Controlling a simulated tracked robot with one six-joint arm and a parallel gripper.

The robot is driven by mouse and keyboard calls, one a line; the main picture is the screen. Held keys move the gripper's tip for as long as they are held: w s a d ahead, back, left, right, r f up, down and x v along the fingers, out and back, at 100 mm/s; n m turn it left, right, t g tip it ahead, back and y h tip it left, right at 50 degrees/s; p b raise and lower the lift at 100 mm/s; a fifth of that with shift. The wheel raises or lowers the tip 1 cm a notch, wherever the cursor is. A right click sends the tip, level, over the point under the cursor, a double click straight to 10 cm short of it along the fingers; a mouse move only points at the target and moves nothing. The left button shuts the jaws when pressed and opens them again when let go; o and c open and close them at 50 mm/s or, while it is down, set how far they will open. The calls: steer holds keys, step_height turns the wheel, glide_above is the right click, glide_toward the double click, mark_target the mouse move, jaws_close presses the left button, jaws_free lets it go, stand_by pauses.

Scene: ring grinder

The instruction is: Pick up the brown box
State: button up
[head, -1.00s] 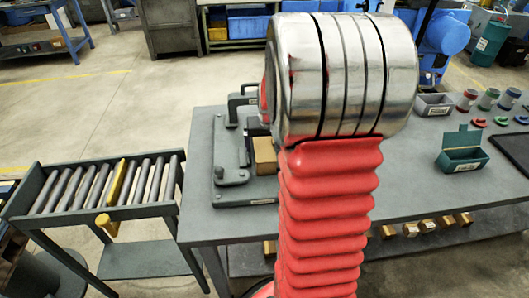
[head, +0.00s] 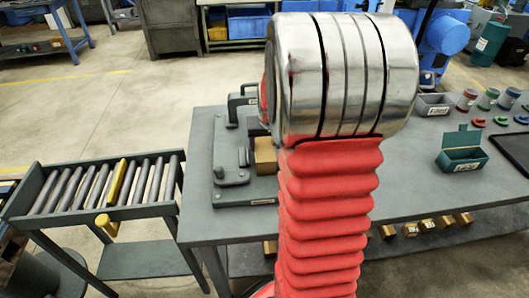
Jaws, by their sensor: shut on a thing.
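A brown box (head: 265,154) is at the right side of a grey metal fixture (head: 231,177) on the grey workbench. Its right part is hidden behind my red and silver arm. The arm covers the middle of the view, and my gripper is hidden behind it. What touches the box, and whether it sits on the fixture or is clear of it, cannot be told.
A roller conveyor (head: 68,219) with one yellow roller stands left of the workbench (head: 195,225). A green open bin (head: 463,160), a grey bin (head: 433,104) and small coloured parts are on the right. Several small brown blocks lie on the lower shelf.

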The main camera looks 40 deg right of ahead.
mark_target(268, 143)
steer(key=shift+r, duration=0.1)
step_height(268, 143, up, 10)
stand_by(0.6)
stand_by(1.3)
